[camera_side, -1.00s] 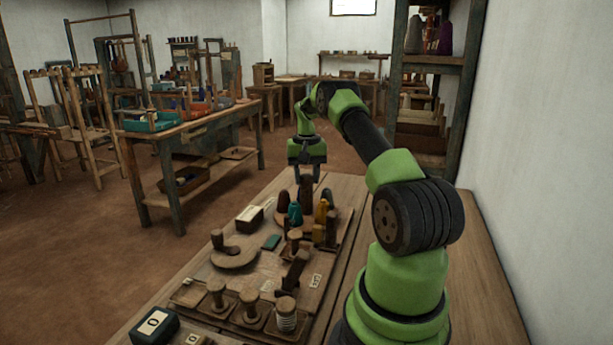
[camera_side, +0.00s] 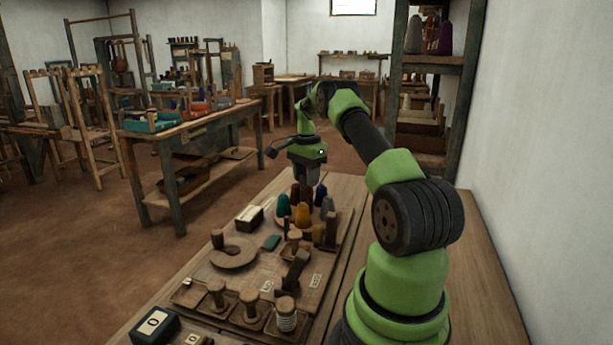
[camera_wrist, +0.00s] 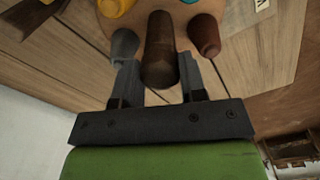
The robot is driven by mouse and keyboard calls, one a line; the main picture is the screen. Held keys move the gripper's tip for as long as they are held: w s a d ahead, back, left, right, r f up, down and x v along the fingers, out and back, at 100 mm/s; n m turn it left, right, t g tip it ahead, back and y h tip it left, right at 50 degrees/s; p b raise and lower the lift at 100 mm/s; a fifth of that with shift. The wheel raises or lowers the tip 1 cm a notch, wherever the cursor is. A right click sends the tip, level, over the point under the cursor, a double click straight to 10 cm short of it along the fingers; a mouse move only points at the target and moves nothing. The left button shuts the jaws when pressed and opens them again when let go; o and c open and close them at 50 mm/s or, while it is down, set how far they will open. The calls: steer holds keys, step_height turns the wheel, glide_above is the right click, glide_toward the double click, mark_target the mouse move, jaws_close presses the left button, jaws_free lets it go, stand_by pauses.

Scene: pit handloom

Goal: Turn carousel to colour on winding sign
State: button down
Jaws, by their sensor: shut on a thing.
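The carousel (camera_wrist: 139,25) is a round wooden disc with several coloured cones around a dark centre post (camera_wrist: 159,55). My gripper (camera_side: 307,183) points down over it and is shut on the post; it also shows in the wrist view (camera_wrist: 158,82). In the side view a teal cone (camera_side: 283,206) is at front left, a yellow cone (camera_side: 302,214) in front, a grey cone (camera_side: 327,207) at right and a blue cone (camera_side: 320,194) behind. A reddish-brown cone (camera_wrist: 205,36) shows in the wrist view. A flat teal plate (camera_side: 271,242), possibly the winding sign, lies in front of the carousel.
A wooden box with a pale top (camera_side: 249,217) stands left of the carousel. The bench is bare at right.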

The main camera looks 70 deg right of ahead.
steer(key=shift+m, duration=0.9)
steer(key=c, duration=0.7)
jaws_free()
step_height(320, 180, up, 10)
